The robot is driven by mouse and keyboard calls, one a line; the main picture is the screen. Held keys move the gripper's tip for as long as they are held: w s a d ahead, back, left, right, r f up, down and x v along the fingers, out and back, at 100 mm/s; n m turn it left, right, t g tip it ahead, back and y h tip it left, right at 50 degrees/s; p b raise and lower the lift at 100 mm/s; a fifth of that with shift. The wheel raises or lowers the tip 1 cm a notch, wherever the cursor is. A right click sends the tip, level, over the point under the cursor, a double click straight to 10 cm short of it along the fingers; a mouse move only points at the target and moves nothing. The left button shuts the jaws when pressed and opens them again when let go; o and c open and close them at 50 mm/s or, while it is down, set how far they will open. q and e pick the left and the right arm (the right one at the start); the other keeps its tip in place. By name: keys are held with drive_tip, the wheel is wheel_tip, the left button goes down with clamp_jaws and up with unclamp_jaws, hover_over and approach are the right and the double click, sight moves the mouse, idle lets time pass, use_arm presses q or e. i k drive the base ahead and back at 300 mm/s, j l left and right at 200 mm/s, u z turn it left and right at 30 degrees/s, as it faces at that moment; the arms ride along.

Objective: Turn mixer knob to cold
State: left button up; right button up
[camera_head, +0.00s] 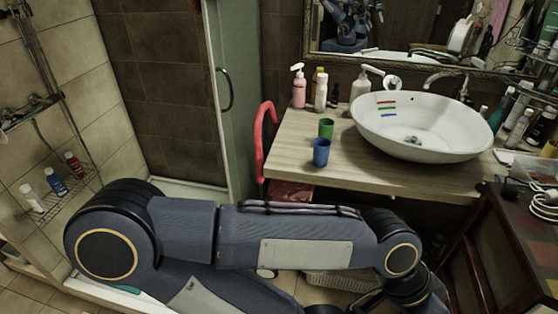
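A metal mixer tap (445,78) stands at the back right of the white vessel basin (458,140). Its spout reaches left over the rim. A knob and its setting are too small to make out. Short red, green and blue marks (387,108) show on the basin's inner left wall. My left arm crosses the lower picture from the left, below the counter and apart from the tap. Its dark wrist end is at the bottom right, with no fingers visible. My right gripper does not show.
More bottles (516,125) crowd right of the basin. A dark cabinet (510,235) stands at right.

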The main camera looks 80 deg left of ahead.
sight(393, 81)
drive_tip(key=u, duration=2.5)
